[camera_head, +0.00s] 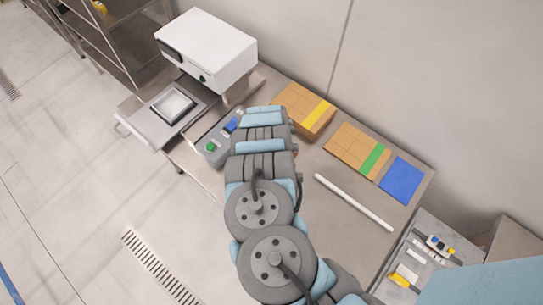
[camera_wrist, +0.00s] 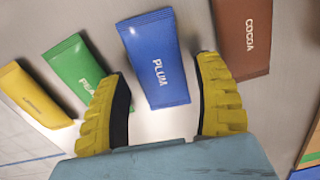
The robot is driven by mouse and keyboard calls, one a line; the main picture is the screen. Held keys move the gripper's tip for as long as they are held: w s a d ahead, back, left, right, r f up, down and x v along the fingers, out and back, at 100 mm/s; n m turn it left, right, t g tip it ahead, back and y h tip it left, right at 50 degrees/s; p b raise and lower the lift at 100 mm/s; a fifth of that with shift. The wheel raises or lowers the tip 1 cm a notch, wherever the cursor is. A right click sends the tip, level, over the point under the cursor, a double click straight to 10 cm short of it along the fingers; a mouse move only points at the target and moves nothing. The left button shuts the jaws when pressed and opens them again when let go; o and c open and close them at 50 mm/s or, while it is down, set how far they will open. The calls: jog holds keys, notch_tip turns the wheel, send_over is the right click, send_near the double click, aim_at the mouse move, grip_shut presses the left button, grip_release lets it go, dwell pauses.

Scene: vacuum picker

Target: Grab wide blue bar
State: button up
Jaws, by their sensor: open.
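The blue bar (camera_wrist: 157,62) is a wide flat packet marked PLUM, lying on a pale surface in the middle of the wrist view. My gripper (camera_wrist: 163,70) is open, with one yellow finger on each side of the lower part of the blue bar. A gap shows between the bar and each finger, and nothing is held. The height of the fingers above the surface is hard to judge. In the head view my arm hides the gripper, and I cannot make out this bar for certain.
A green bar (camera_wrist: 80,68) lies close left of the blue one, beside the left finger. A yellow bar (camera_wrist: 32,95) lies farther left. A brown COCOA bar (camera_wrist: 243,38) lies right. A white machine (camera_head: 207,48) and cardboard boxes (camera_head: 300,103) stand on the table (camera_head: 310,215).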

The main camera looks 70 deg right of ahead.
jog(key=shift+f, duration=0.75)
jog(key=c, duration=0.9)
jog(key=shift+c, duration=0.2)
